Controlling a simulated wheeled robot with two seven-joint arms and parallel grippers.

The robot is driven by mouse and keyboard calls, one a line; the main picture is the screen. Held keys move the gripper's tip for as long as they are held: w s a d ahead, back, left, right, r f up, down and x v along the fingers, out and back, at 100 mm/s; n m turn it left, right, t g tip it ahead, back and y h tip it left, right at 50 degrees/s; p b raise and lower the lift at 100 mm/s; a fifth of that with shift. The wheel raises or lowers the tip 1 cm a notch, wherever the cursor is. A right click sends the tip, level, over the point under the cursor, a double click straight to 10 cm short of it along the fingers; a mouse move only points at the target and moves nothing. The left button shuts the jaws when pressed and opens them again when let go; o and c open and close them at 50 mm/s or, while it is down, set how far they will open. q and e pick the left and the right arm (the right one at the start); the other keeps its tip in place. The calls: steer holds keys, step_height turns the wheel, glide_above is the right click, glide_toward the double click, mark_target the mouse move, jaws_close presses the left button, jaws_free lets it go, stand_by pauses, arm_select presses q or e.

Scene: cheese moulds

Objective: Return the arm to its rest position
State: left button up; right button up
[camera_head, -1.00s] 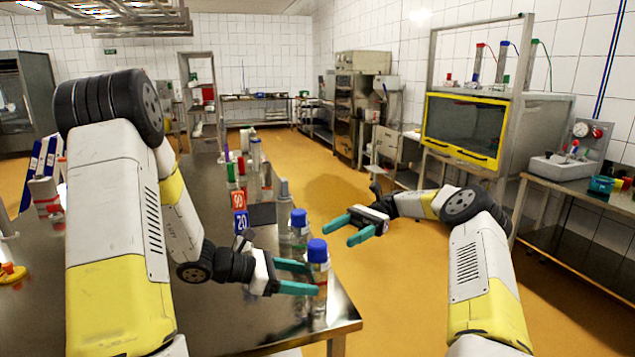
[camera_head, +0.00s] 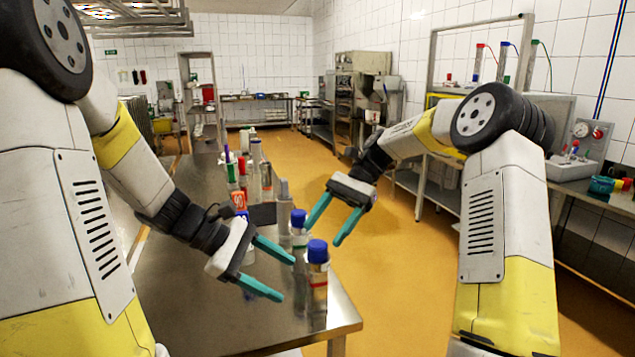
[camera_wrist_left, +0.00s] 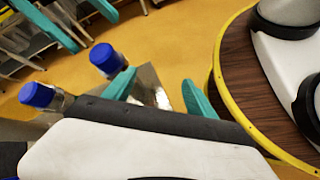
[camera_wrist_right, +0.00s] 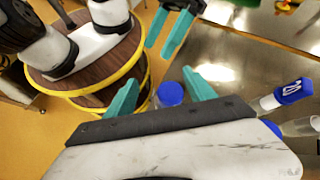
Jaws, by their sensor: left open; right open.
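My left gripper (camera_head: 272,272) is open and empty above the steel table (camera_head: 190,325) in the head view. Its fingertips are left of two blue-capped bottles. The nearer bottle (camera_head: 318,280) stands upright near the table's front right corner, and the other bottle (camera_head: 299,230) stands just behind it. Both also show in the left wrist view, with one blue cap (camera_wrist_left: 36,94) at the left. My right gripper (camera_head: 328,232) is open and empty beyond the table's right edge, to the right of the bottles. A blue cap (camera_wrist_right: 170,93) shows between its fingers in the right wrist view.
A blue "20" label (camera_wrist_right: 290,91) is near the right gripper. A bench with a sink (camera_head: 575,170) stands at the right. The orange floor (camera_head: 410,290) between is clear.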

arm_select(q)
steer(key=s+a+r+m+t+y, duration=0.5)
steer(key=s+r+m+y, duration=0.3)
steer(key=m, duration=0.6)
steer(key=v, duration=0.2)
steer(key=shift+s+a+r, duration=0.15)
steer(key=shift+a+r, duration=0.1)
steer(key=shift+a, duration=0.05)
arm_select(e)
steer(key=s+d+r+n+t+h, duration=0.2)
steer(key=s+d+t, duration=0.4)
steer(key=s, duration=0.3)
steer(key=s+d+r+n+t+h, duration=0.3)
steer(key=s+d+n+t, duration=0.2)
steer(key=s, duration=0.5)
steer(key=d+t, duration=0.1)
steer(key=t, duration=0.1)
steer(key=shift+s+t, duration=0.2)
steer(key=shift+t, duration=0.2)
